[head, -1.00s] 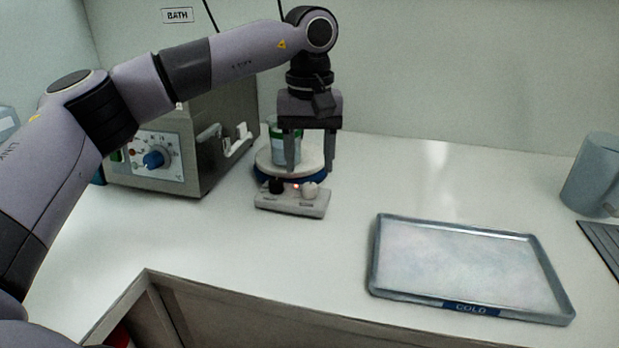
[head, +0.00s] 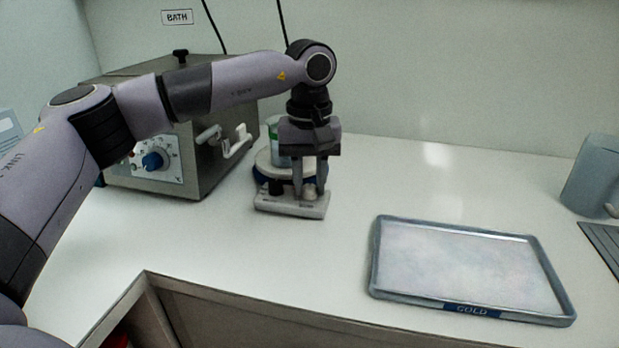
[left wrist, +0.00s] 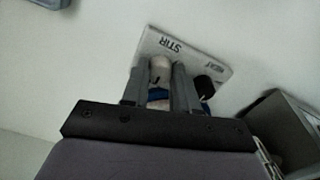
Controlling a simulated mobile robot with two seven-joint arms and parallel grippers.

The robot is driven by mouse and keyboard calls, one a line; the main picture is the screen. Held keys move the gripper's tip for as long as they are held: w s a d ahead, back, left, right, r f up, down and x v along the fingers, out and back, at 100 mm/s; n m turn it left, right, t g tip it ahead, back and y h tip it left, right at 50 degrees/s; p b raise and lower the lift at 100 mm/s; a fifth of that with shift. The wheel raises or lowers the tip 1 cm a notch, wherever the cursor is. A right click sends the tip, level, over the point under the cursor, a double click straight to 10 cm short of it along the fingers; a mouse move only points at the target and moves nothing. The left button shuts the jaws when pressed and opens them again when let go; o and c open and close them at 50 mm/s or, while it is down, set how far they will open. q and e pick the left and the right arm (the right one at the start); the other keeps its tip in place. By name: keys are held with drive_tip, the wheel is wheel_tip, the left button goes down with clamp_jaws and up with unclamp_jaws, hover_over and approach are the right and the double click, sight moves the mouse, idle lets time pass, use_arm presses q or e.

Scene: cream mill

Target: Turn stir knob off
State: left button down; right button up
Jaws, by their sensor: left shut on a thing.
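The stir knob is the pale knob (head: 310,192) on the right of the stirrer's front panel (head: 285,206). In the left wrist view the pale knob (left wrist: 161,70) sits by the STIR lettering (left wrist: 171,44). My left gripper (head: 309,188) points down over the panel and is shut on this knob, one finger on each side. The black knob (head: 275,187) by the HEAT lettering stands beside it, outside the fingers. A beaker with a green band (head: 273,131) is on the stirrer's round top, partly hidden by my gripper. My right gripper is not in view.
The bath unit (head: 215,150) with a blue dial (head: 152,161) stands close on the left. A metal tray marked COLD (head: 470,309) lies to the right. A grey jug (head: 592,176) is at the far right. The counter between stirrer and tray is clear.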

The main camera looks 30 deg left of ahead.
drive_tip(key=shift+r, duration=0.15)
use_arm(q)
drive_tip(key=shift+r+n+p, duration=0.1)
drive_tip(key=shift+n+p, duration=0.35)
drive_tip(key=shift+n, duration=0.35)
drive_tip(key=n+p, duration=0.1)
drive_tip(key=n, duration=0.3)
drive_tip(key=shift+p, duration=0.35)
drive_tip(key=n+p, duration=0.1)
drive_tip(key=n, duration=0.2)
drive_tip(key=shift+n, duration=0.4)
drive_tip(key=n, duration=0.2)
drive_tip(key=shift+n, duration=0.4)
drive_tip(key=n+p, duration=0.1)
drive_tip(key=n, duration=0.4)
drive_tip(key=n+p, duration=0.1)
drive_tip(key=n, duration=0.2)
drive_tip(key=shift+n, duration=1.8)
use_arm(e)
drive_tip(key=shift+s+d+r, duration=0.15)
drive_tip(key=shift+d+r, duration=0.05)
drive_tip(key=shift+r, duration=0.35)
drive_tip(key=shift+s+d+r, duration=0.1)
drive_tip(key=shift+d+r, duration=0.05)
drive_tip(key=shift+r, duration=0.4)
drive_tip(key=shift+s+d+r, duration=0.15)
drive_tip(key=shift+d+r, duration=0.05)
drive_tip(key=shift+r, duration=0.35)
use_arm(q)
drive_tip(key=shift+w, duration=0.1)
